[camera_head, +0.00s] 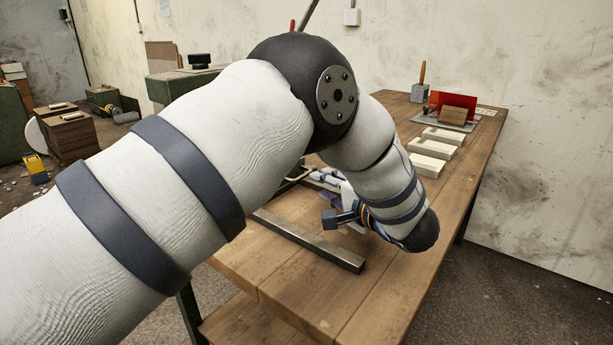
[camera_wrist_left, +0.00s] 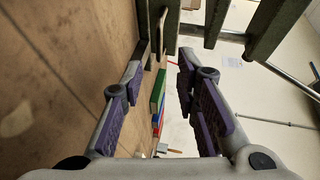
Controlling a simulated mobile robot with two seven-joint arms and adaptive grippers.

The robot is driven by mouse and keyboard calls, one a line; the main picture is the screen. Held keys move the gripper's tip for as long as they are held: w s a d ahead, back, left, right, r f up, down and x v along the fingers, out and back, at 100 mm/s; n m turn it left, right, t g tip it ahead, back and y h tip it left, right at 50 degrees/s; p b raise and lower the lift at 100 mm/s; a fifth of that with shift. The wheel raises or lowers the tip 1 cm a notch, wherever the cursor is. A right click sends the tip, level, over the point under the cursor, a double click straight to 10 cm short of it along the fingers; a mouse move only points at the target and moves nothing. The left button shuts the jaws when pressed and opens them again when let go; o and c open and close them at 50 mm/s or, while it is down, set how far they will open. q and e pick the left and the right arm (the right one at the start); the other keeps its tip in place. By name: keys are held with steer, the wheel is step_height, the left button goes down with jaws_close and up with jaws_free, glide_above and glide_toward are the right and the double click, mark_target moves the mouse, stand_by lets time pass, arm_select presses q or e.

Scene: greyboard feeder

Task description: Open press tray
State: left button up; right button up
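My left arm crosses the head view and hides much of the bench and whatever stands behind it. My left gripper (camera_head: 322,178) is low over the bench, partly hidden behind the arm. In the left wrist view it (camera_wrist_left: 160,75) is open, with purple pads on both fingers and nothing clearly held between them. Dark grey-green metal bars (camera_wrist_left: 272,25) lie just beyond the fingertips, and a thin metal loop (camera_wrist_left: 160,32) shows near the tip of one finger. I cannot tell which part is the press tray. My right gripper is out of view.
A steel rail (camera_head: 310,242) lies on the wooden bench (camera_head: 385,285). Pale blocks (camera_head: 430,150), a red plate (camera_head: 455,101) and a mallet (camera_head: 420,82) are at the far right. Brown stacks (camera_head: 72,135) stand at the left. The bench's front right is clear.

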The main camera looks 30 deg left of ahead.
mark_target(305, 176)
arm_select(q)
steer(key=x, duration=0.8)
steer(key=shift+s, duration=0.1)
jaws_close()
